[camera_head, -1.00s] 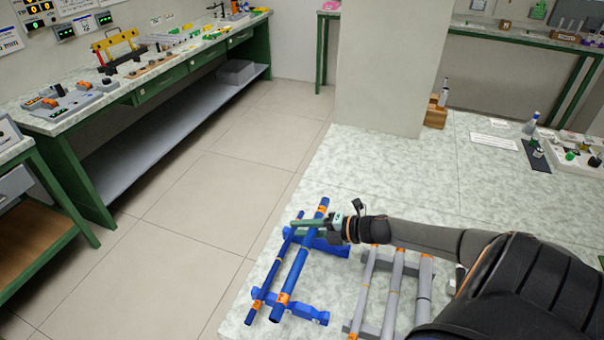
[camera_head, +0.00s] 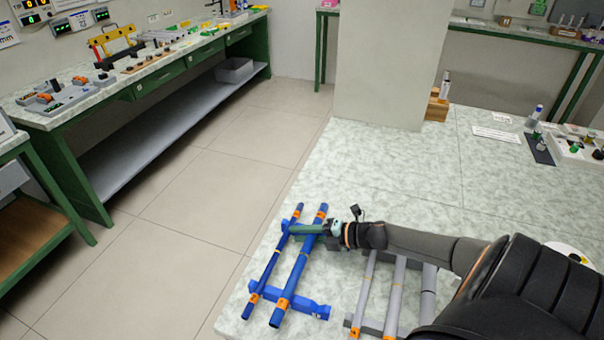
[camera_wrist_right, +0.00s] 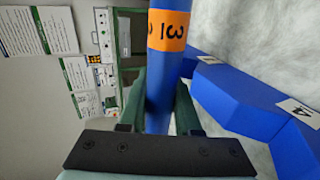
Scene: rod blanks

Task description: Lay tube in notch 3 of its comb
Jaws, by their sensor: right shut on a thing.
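My right gripper (camera_head: 305,231) is shut on the thicker blue tube (camera_head: 296,268) near its far end. In the right wrist view this tube (camera_wrist_right: 159,85) runs between the fingers and has an orange band marked with a 3. The tube lies across the blue comb (camera_head: 312,311), towards its right side. I cannot tell whether it rests fully in a notch. A label 4 shows on the blue comb (camera_wrist_right: 235,103) to the right of the tube. A thinner blue tube (camera_head: 270,265) lies to the left on the same comb. My left gripper is not in view.
A grey comb (camera_head: 370,328) with several grey tubes (camera_head: 397,290) stands close on the right, under my right forearm. The table's left edge is near the blue comb. The table (camera_head: 400,180) is clear behind it, up to a pillar (camera_head: 385,70).

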